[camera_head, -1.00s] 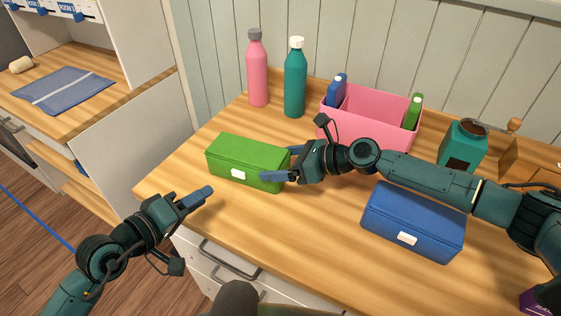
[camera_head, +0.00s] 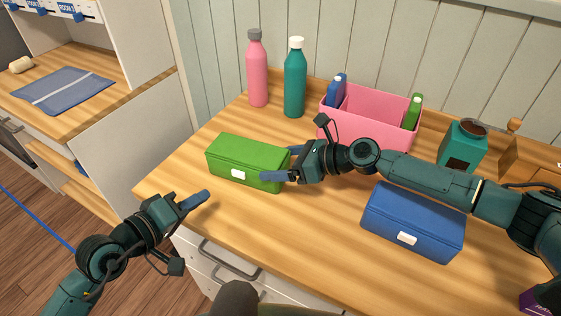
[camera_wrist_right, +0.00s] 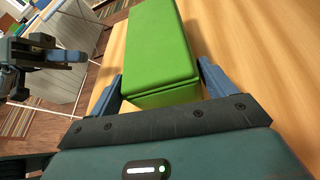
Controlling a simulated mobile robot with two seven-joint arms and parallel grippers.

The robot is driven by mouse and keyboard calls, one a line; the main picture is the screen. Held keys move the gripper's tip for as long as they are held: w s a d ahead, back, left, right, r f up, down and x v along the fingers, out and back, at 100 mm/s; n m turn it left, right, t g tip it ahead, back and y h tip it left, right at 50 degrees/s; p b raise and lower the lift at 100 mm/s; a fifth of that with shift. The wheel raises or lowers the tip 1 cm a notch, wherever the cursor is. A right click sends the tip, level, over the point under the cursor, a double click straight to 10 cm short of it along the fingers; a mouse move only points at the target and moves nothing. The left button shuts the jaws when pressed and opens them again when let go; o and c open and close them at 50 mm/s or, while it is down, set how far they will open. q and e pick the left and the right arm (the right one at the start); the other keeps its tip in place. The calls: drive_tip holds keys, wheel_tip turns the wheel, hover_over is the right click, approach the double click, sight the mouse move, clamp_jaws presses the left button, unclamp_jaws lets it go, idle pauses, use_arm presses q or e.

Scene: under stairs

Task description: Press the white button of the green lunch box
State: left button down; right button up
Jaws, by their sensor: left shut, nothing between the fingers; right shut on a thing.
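The green lunch box (camera_head: 247,158) sits upright and closed on the wooden counter, left of centre. Its white button (camera_head: 238,174) is on the front face, towards the counter's front edge. My right gripper (camera_head: 279,164) is shut on the right end of the green box, one finger in front and one behind. In the right wrist view the box (camera_wrist_right: 160,48) lies between the blue fingers; the button is hidden there. My left gripper (camera_head: 207,193) is shut and empty, apart from the box, in front and to the left of the button.
A blue lunch box (camera_head: 413,219) with its own white button stands at the right. A pink bottle (camera_head: 257,72), a teal bottle (camera_head: 295,80) and a pink bin (camera_head: 372,113) stand behind. Bare counter lies in front of the green box.

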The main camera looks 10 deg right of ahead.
sight(238, 174)
idle(0.9)
use_arm(q)
drive_tip(key=shift+s+d+f+n+g, duration=0.15)
drive_tip(key=shift+f+n+g, duration=0.2)
drive_tip(key=shift+g, duration=0.2)
drive_tip(key=shift+s+d+f+n+g, duration=0.1)
drive_tip(key=shift+f+n+g, duration=0.2)
drive_tip(key=shift+g, duration=0.25)
drive_tip(key=shift+s+d+f+n+g, duration=0.1)
drive_tip(key=shift+s+f+n+g, duration=0.15)
drive_tip(key=shift+g, duration=0.45)
drive_tip(key=shift+s+f+n+g, duration=0.35)
drive_tip(key=shift+s+n+g, duration=0.3)
drive_tip(key=shift+g, duration=0.55)
drive_tip(key=shift+h, duration=0.3)
drive_tip(key=shift+w+d, duration=0.75)
drive_tip(key=shift+w, duration=0.5)
drive_tip(key=shift+w+d, duration=0.75)
drive_tip(key=shift+w, duration=0.55)
drive_tip(key=shift+w+d, duration=0.75)
drive_tip(key=shift+w, duration=0.5)
drive_tip(key=shift+w, duration=0.15)
drive_tip(key=shift+w+d, duration=0.2)
drive_tip(key=shift+w, duration=0.05)
